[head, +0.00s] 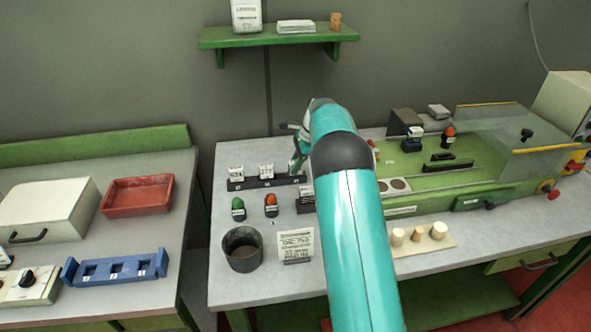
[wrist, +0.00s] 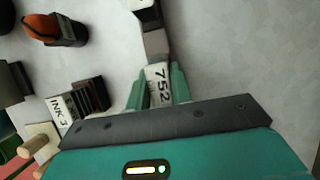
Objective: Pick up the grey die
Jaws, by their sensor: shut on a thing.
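My gripper (head: 298,165) is at the right end of a black rack (head: 252,183), beside two pale lettered blocks (head: 266,171) standing on it. In the wrist view its two green fingers (wrist: 158,90) are shut on the grey die (wrist: 159,76), whose pale face bears "752". A grey surface (wrist: 157,42) and a darker part lie just beyond it; I cannot tell whether they belong to the die or the rack. In the head view the die is mostly hidden by my gripper and arm, and its clearance from the rack is unclear.
Green-topped (head: 238,208) and orange-topped (head: 271,205) stoppers, a dark cup (head: 243,250) and a printed card (head: 296,245) stand in front of the rack. The INK 3 block (wrist: 60,108) is close to my gripper. A green machine (head: 440,185) fills the right side.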

